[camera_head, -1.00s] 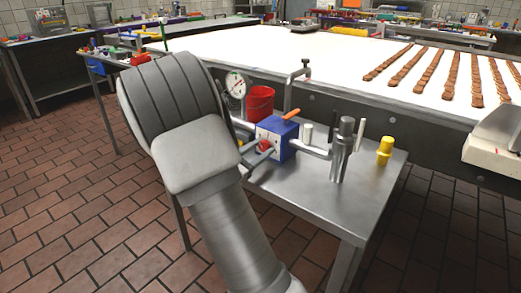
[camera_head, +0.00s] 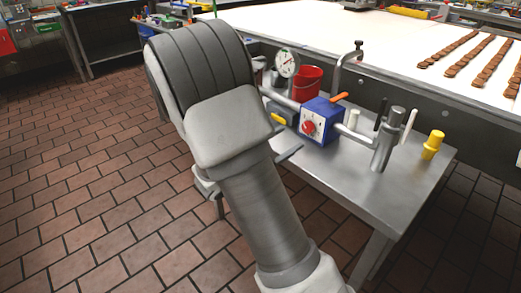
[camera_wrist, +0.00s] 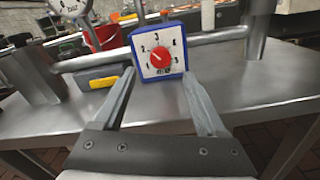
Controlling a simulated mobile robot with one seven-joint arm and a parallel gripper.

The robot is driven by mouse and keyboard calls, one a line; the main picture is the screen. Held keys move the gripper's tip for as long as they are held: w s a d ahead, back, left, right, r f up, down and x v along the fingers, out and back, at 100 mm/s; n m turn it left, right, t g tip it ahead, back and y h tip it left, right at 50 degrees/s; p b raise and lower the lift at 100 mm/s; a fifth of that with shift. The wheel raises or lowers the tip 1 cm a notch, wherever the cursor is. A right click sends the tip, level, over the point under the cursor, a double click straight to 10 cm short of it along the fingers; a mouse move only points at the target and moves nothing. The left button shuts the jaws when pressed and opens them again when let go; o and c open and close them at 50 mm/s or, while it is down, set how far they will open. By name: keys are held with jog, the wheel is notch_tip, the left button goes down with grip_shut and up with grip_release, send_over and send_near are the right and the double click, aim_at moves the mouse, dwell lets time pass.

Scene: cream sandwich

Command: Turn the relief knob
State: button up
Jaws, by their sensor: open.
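The red relief knob (camera_head: 308,127) sits on a white numbered dial face on a blue box (camera_head: 325,112), on the steel table. In the wrist view the knob (camera_wrist: 160,57) is centred ahead of my gripper (camera_wrist: 159,78), its pointer toward the lower-numbered left side. My gripper is open, its two grey fingers spread with nothing between them. The fingertips appear in front of and below the knob, not touching it. In the head view one finger shows left of the box's lower front, and my arm hides most of the gripper.
A grey box with a yellow handle (camera_wrist: 102,82) stands left of the blue box. Pipes run to both sides. A pressure gauge (camera_head: 287,63), red bucket (camera_head: 307,83), steel cylinder (camera_head: 387,140) and yellow fitting (camera_head: 433,145) crowd the table (camera_head: 345,180). The table's front is clear.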

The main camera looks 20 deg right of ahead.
jog(key=p+v, duration=0.1)
jog(key=v, duration=0.9)
jog(key=shift+p, duration=0.4)
jog(key=shift+s, duration=0.1)
jog(key=s+d+r+m+g+y, duration=0.1)
jog(key=s+r+m+g+y, duration=0.15)
jog(key=s+m+y, duration=0.45)
jog(key=s+d+r+m+g+y, duration=0.1)
jog(key=s+m+g+y, duration=0.3)
jog(key=s, duration=0.5)
jog(key=s+a+r+m+t+y, duration=0.3)
jog(key=a+r+m+t+y, duration=0.3)
jog(key=a+m, duration=0.15)
notch_tip(320, 180, up, 22)
jog(key=a+p, duration=0.1)
jog(key=p, duration=2)
jog(key=shift+a, duration=0.25)
jog(key=shift+d+f, duration=0.1)
jog(key=shift+f, duration=0.05)
